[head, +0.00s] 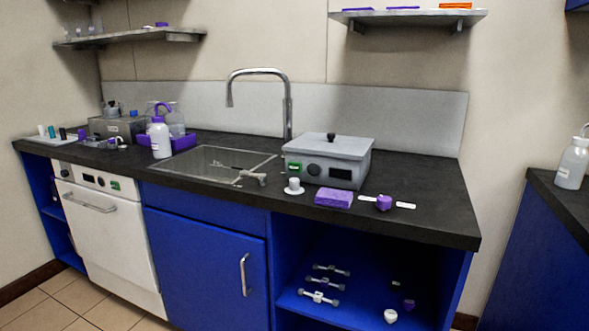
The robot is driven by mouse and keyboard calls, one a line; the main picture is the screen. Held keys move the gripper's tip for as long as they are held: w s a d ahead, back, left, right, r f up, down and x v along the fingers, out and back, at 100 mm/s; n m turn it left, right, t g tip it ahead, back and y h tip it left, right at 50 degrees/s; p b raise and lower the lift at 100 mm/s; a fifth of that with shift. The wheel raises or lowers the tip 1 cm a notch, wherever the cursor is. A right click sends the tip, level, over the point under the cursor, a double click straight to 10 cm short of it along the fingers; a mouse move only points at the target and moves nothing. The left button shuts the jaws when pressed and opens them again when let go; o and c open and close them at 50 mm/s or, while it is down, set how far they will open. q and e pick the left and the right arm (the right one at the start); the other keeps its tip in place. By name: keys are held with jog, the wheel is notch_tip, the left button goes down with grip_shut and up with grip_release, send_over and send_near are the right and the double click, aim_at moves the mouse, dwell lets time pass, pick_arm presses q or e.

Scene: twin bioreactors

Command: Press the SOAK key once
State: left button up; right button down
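No key label reads clearly as SOAK. A grey lidded box (352,155) with a black lid knob stands on the counter right of the sink. Its front has a green key (295,168), a dark round knob (314,169) and a dark display (341,174). The white dishwasher (107,240) under the counter at left also has a green key (115,185) on its top panel, beside dark round controls. The lettering on both green keys is too small to read. Neither of my grippers is in view.
The dark counter (430,215) holds a purple sponge (334,198), a small white cup (294,186) and a purple piece (384,202) before the grey box. The sink (212,162) and tall faucet (288,110) are left of it. A white bottle (160,140) stands farther left.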

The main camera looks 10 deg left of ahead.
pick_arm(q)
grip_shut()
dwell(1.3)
